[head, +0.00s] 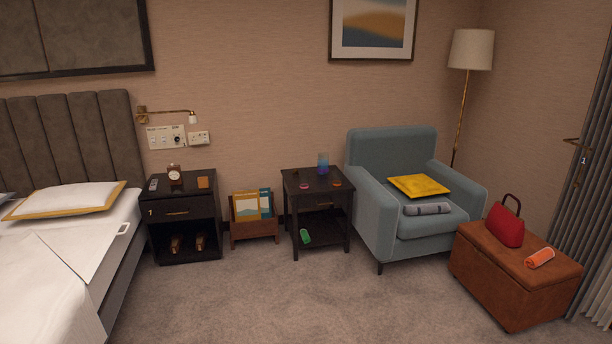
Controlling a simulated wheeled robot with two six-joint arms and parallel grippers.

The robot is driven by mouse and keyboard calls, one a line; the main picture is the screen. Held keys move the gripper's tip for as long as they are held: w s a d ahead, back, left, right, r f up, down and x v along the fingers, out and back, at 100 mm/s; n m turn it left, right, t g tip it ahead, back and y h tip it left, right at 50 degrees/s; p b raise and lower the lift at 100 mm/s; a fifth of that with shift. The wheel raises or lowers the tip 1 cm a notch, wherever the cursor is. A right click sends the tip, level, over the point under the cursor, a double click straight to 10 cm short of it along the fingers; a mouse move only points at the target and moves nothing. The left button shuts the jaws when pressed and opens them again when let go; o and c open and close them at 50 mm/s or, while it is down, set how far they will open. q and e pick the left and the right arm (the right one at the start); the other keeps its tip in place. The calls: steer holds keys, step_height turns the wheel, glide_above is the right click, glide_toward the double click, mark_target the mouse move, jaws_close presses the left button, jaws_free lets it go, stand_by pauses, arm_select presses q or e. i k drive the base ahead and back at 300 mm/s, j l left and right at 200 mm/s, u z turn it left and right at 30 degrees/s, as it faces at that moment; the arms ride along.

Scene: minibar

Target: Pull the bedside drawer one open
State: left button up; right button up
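The black bedside table (210,184) stands against the back wall, just right of the bed. Its drawer (165,211) has a brass bar handle and looks closed, its front flush with the cabinet. A clock, a small pale remote-like thing and a brown block stand on its top. A pair of brown shoes (200,242) sits in the open shelf under the drawer. Another small dark side table (311,177) further right also has a drawer with a handle (323,204). Neither of my grippers shows in the head view.
The bed (60,265) borders the bedside table on the left. A wooden magazine rack (255,229) stands on its right. A blue armchair (440,245) and a brown leather trunk (490,277) fill the right side. Carpet (270,295) in front is clear.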

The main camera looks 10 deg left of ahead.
mark_target(186, 208)
steer(key=i+j+u, duration=0.1)
steer(key=i+u, duration=0.35)
steer(key=i, duration=0.35)
steer(key=i+l+u, duration=0.2)
steer(key=i+u, duration=0.2)
steer(key=i, duration=0.45)
steer(key=i+j+u, duration=0.1)
steer(key=i+u, duration=0.15)
steer(key=i, duration=0.6)
steer(key=i+l+u, duration=0.1)
steer(key=i+u, duration=0.15)
steer(key=i, duration=0.55)
